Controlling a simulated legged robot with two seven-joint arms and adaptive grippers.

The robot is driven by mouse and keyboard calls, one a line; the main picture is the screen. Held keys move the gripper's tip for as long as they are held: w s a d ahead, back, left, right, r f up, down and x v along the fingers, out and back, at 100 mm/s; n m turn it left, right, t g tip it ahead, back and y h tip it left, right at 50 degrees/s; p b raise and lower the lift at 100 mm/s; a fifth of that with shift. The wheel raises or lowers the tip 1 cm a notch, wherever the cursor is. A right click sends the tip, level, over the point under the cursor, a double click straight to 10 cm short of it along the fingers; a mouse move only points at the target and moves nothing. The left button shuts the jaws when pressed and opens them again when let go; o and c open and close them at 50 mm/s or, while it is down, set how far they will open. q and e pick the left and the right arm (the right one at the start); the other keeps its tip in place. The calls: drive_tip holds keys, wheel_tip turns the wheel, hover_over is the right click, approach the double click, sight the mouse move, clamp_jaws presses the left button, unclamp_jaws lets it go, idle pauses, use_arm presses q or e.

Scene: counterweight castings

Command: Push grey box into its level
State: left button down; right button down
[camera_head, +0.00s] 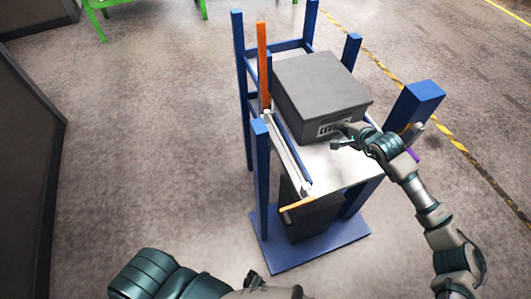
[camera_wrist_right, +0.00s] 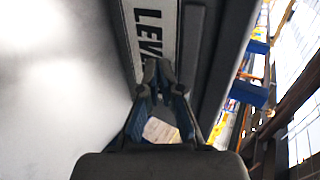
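The grey box (camera_head: 318,88) sits on the pale upper level (camera_head: 318,162) of a blue rack, set toward the back. A white label beginning "LEV" (camera_head: 336,127) is on its front face; the label also shows in the right wrist view (camera_wrist_right: 154,32). My right gripper (camera_head: 340,139) is at the front face beside the label. In the right wrist view its fingertips (camera_wrist_right: 158,72) come together with nothing between them, close to the face; contact is unclear. My left arm (camera_head: 160,276) is low in the head view; a dark part (camera_head: 255,280) there may be its gripper, finger state unclear.
Blue rack posts (camera_head: 261,160) stand around the level, with an orange upright (camera_head: 262,62) at the left. A thick blue post (camera_head: 416,103) is close to my right forearm. A dark box (camera_head: 312,211) is on the lower level. Open floor lies left of the rack.

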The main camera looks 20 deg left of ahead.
sight(315, 96)
use_arm(q)
drive_tip(key=shift+f, duration=0.1)
